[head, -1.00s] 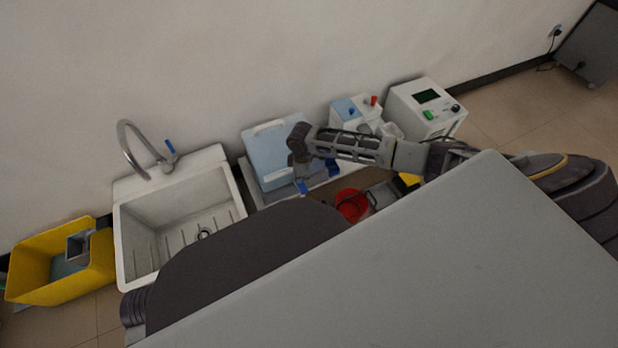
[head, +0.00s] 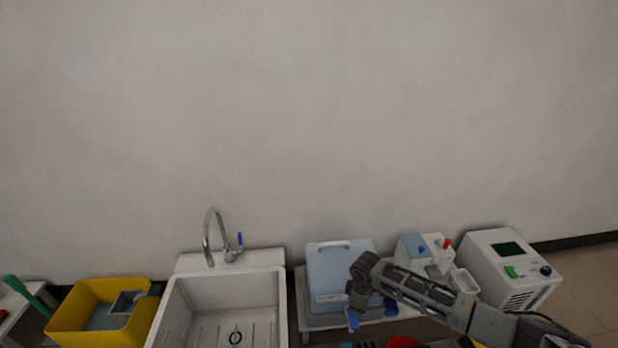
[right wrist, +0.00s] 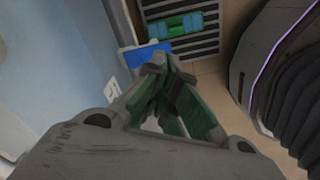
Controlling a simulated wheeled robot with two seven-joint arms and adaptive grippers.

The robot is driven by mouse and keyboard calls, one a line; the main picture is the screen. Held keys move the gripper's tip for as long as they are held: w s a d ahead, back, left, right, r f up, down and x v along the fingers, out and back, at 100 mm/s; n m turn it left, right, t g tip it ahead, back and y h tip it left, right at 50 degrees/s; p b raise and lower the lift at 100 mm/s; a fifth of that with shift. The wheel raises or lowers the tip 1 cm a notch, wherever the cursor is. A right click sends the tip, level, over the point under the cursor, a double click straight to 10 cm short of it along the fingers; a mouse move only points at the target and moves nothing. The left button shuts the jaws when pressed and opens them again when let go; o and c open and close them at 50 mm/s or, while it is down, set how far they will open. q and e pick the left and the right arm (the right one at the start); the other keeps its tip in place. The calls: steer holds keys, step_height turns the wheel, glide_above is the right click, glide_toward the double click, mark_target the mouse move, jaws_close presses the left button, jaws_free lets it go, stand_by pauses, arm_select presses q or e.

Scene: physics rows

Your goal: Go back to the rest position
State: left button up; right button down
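My right gripper (head: 364,306) hangs at the end of my right arm, in front of the light blue box, in the lower part of the head view. In the right wrist view its two fingers (right wrist: 160,66) converge until their tips meet. I see nothing held between them. Small blue parts show near the gripper in the head view; I cannot tell what they belong to. My left arm and left gripper are not in view.
The light blue box (head: 336,268) with a white handle stands close behind my right gripper. A white sink (head: 275,262) and a yellow bin (head: 66,318) are to the left. A white device (head: 512,262) stands right. A green object (right wrist: 183,26) lies on a slotted surface.

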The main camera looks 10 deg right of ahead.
steer(key=shift+m, duration=0.4)
